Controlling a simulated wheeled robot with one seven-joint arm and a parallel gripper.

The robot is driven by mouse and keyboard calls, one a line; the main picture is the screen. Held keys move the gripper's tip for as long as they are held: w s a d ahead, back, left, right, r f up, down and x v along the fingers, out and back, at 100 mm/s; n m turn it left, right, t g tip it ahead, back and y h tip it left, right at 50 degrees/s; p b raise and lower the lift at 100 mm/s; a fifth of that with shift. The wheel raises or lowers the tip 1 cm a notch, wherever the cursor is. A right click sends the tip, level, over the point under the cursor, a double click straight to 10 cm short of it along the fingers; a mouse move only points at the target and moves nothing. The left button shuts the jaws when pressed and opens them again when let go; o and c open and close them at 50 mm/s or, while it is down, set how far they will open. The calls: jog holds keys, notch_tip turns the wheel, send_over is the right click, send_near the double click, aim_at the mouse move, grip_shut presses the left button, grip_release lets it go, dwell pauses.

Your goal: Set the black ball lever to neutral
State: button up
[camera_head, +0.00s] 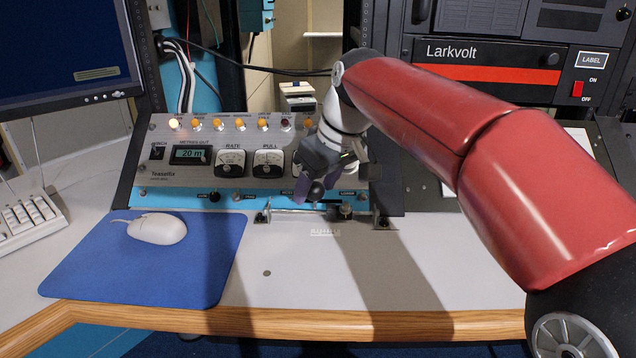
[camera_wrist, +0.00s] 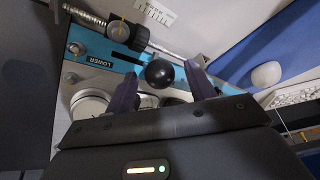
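The black ball lever (camera_wrist: 159,73) shows in the wrist view as a round black knob over a blue strip of the winch console. A dark slot (camera_wrist: 126,59) runs from it toward the LOWER label (camera_wrist: 100,62). In the head view the ball (camera_head: 316,190) is at the console's lower front edge. My gripper (camera_wrist: 161,68) is open, with one finger on each side of the ball in the wrist view and gaps on both sides. In the head view my gripper (camera_head: 309,186) is right at the ball. The lever's stem is hidden.
The winch console (camera_head: 162,180) has lamps, a display and dials; my arm covers its right part. A second dark knob (camera_head: 346,211) and small brackets stand close by. A mouse (camera_head: 157,228) lies on a blue mat (camera_head: 90,265) at left. The grey desk front (camera_head: 300,285) is clear.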

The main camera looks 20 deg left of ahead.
jog(key=p+v, duration=0.1)
jog(key=v, duration=0.6)
jog(key=shift+d+r, duration=0.15)
jog(key=shift+r, duration=0.2)
jog(key=shift+s, duration=0.1)
